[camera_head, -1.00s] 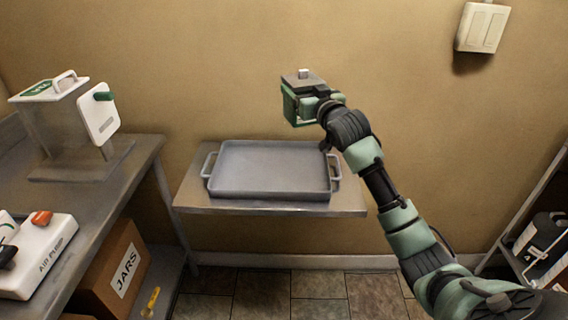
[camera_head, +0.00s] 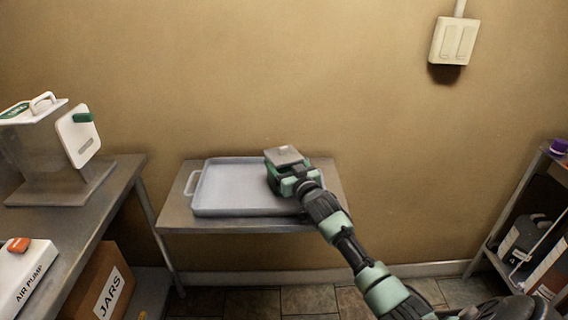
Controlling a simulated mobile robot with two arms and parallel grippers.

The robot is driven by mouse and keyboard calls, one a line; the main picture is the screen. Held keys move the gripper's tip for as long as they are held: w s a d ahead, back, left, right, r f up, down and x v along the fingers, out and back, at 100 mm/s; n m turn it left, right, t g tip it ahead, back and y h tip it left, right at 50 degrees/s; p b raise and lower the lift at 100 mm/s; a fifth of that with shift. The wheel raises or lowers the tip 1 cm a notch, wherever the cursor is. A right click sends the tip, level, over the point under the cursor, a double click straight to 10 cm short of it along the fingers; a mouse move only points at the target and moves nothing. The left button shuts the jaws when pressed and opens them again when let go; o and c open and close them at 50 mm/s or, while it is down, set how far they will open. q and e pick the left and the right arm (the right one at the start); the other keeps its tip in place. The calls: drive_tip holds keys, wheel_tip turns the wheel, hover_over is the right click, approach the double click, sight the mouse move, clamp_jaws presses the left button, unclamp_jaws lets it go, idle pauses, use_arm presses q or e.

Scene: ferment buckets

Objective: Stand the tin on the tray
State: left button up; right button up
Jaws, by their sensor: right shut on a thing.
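The grey tray (camera_head: 236,190) with raised rims and a side handle lies on a small metal shelf table against the wall. My right gripper (camera_head: 284,172) reaches in from the lower right over the tray's right end. It is shut on the tin (camera_head: 285,155), of which only a flat grey top shows. My gripper hides the tin's lower part, so I cannot tell whether it touches the tray. My left gripper is out of view.
The shelf table (camera_head: 325,185) has bare room right of the tray. On the left, a bench (camera_head: 120,178) holds a clear box with a white door (camera_head: 78,135) and an air pump (camera_head: 24,272). A jars carton (camera_head: 105,285) sits below. A rack (camera_head: 530,190) stands at right.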

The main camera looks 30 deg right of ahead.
drive_tip(key=shift+f, duration=0.1)
drive_tip(key=o, duration=1.6)
drive_tip(key=shift+s, duration=0.3)
drive_tip(key=s, duration=0.3)
drive_tip(key=s+a, duration=0.1)
drive_tip(key=s, duration=0.3)
drive_tip(key=s+a, duration=0.1)
drive_tip(key=s, duration=0.3)
drive_tip(key=shift+s, duration=0.2)
